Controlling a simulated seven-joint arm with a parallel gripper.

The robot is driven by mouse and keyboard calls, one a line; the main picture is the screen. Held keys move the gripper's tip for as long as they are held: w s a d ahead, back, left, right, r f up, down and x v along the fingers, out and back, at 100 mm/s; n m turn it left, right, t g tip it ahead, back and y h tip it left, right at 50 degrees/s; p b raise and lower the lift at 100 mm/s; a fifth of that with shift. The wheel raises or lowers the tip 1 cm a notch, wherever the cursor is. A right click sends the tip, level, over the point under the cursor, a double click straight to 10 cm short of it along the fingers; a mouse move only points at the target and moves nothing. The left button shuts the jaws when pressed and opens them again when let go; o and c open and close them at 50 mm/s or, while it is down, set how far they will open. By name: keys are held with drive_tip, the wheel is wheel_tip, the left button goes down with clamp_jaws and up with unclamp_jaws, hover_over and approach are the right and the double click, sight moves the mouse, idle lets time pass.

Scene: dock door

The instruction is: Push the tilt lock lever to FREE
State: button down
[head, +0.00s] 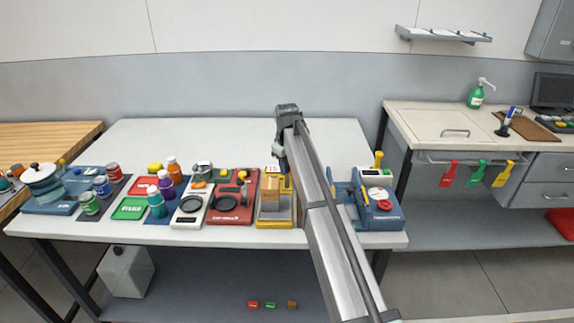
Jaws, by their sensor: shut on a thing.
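A yellow-framed stand (275,223) with a cardboard box (270,193) on it is at the middle right of the white table. My own arm covers the stand's right side, and the fingertips are too small to make out. I cannot read any lock or FREE marking, so I cannot tell which part is the tilt lock lever or how it is set.
Left of the stand is a red board (232,213), then a white scale (189,220) and several bottles and jars. The table's back is clear.

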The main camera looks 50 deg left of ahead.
drive_tip(key=shift+s+d+f+t+y, duration=0.1)
drive_tip(key=shift+s+d+t+y, duration=0.7)
drive_tip(key=shift+d, duration=0.05)
drive_tip(key=shift+s+d+t+y, duration=0.1)
drive_tip(key=shift+s+t+y, duration=0.05)
drive_tip(key=shift+t+y, duration=0.35)
drive_tip(key=c, duration=1)
unclamp_jaws()
drive_tip(key=v, duration=1.3)
drive_tip(key=shift+r, duration=0.35)
drive_tip(key=shift+s+d, duration=0.1)
